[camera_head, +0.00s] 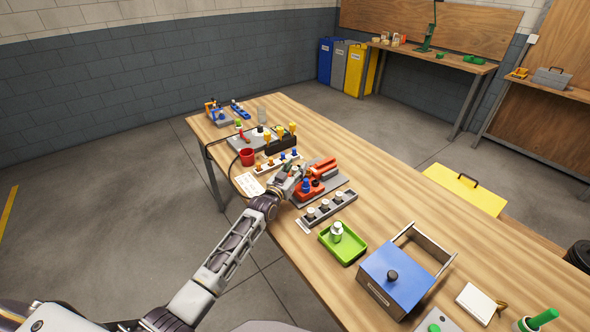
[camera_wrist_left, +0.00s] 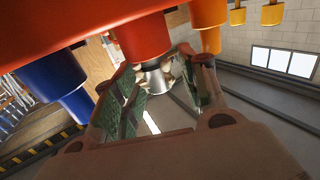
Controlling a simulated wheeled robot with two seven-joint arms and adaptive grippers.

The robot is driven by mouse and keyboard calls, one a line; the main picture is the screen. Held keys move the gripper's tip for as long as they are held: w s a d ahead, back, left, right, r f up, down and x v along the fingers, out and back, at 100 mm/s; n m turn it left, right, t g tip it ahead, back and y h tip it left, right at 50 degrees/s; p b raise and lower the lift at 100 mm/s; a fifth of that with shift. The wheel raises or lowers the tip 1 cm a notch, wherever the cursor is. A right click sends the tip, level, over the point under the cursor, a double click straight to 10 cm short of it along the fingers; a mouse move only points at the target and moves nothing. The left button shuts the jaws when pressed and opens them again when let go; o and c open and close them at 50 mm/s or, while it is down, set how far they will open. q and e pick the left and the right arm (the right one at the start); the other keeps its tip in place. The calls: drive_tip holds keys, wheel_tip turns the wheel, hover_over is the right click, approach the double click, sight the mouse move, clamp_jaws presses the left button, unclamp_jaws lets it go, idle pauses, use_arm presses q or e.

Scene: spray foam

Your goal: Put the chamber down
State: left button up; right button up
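My left gripper (camera_head: 290,182) is low over the table at a red fixture (camera_head: 312,190) on a grey base. In the left wrist view, the two green-padded fingers (camera_wrist_left: 160,82) stand apart. A small silver piece (camera_wrist_left: 155,78) below a red cylinder (camera_wrist_left: 140,38) shows between them. I cannot tell whether the fingers touch it. A blue cylinder (camera_wrist_left: 60,85) and an orange one (camera_wrist_left: 208,25) stand to either side. I cannot make out for sure which part is the chamber. My right gripper is not in view.
A dark rack (camera_head: 328,208) with white-topped pieces lies near the gripper. A green tray (camera_head: 353,251) holds a pale bottle (camera_head: 336,232). A blue-lidded box (camera_head: 405,276) stands closer. A red cup (camera_head: 247,157) and a white card (camera_head: 249,185) lie left.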

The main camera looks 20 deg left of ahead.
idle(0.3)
use_arm(q)
drive_tip(key=shift+s+a+f, duration=0.1)
drive_tip(key=shift+s+a, duration=0.05)
drive_tip(key=shift+s, duration=0.3)
drive_tip(key=shift+s+a+b, duration=0.2)
drive_tip(key=shift+s+b, duration=0.15)
drive_tip(key=shift+s, duration=0.7)
drive_tip(key=shift+s+a+r, duration=0.15)
drive_tip(key=shift+s+a, duration=0.05)
drive_tip(key=shift+s, duration=0.55)
drive_tip(key=shift+s+a+r, duration=0.1)
drive_tip(key=shift+s+a, duration=0.05)
drive_tip(key=shift+s, duration=0.55)
drive_tip(key=s, duration=0.1)
approach(293, 170)
drive_tip(key=shift+s+a+r+b, duration=0.1)
drive_tip(key=shift+s+b, duration=0.05)
drive_tip(key=shift+s, duration=0.45)
drive_tip(key=shift+s+a+b, duration=0.1)
drive_tip(key=shift+s+b, duration=0.05)
drive_tip(key=shift+s, duration=0.5)
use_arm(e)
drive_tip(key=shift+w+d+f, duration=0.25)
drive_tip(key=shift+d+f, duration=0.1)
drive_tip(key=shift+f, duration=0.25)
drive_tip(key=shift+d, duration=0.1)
